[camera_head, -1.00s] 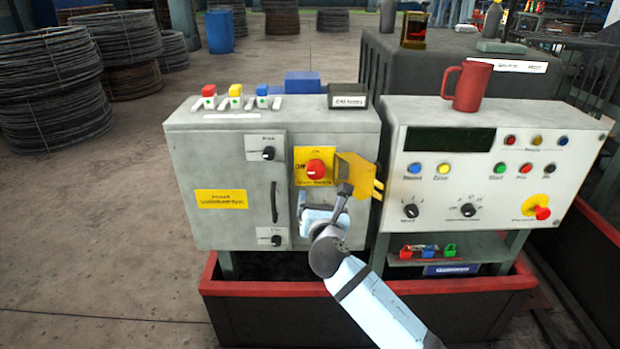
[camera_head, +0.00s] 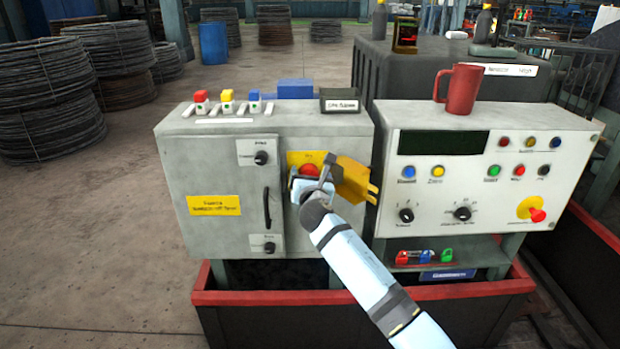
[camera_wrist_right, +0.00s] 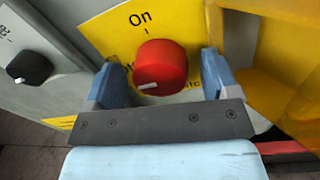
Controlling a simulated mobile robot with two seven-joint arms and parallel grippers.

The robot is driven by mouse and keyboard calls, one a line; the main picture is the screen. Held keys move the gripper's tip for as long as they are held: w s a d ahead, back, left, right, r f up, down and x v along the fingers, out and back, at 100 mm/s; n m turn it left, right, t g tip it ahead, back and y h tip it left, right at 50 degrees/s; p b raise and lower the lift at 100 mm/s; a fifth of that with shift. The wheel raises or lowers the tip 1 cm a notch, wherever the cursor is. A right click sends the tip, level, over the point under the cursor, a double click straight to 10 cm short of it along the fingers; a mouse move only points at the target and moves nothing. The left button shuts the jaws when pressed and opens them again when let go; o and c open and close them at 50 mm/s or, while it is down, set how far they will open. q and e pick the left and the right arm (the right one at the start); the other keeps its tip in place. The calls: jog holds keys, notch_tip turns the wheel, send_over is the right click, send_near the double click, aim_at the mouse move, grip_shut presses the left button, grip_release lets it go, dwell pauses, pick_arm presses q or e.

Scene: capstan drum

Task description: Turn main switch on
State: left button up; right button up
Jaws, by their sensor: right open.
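The main switch is a red round knob (camera_head: 309,170) on a yellow plate (camera_head: 293,158) on the front of the grey cabinet. In the head view my right gripper (camera_head: 312,180) covers its lower part. In the right wrist view the red knob (camera_wrist_right: 160,66) sits between the two blue fingers of my right gripper (camera_wrist_right: 160,80), which is open with a gap on each side of the knob. A white mark on the knob points lower left, and the word "On" is printed above it. A yellow hinged bracket (camera_head: 356,182) stands out just right of the knob. My left gripper is not in view.
A small black knob (camera_head: 261,158) and a door handle (camera_head: 267,206) are on the cabinet door to the left. A control panel (camera_head: 480,185) with buttons and a red stop button (camera_head: 537,215) stands to the right. A red mug (camera_head: 460,88) sits on top of it.

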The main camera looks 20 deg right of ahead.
jog(key=c, duration=0.9)
jog(key=shift+f+m+h+b, duration=0.2)
jog(key=shift+m+b, duration=0.75)
jog(key=shift+m, duration=2.1)
jog(key=shift+f+m+h+b, duration=0.2)
jog(key=shift+m+b, duration=0.8)
jog(key=shift+m, duration=2.1)
jog(key=shift+r+m+h+b, duration=0.2)
jog(key=shift+m+b, duration=0.75)
jog(key=shift+m, duration=2.1)
jog(key=shift+f, duration=0.1)
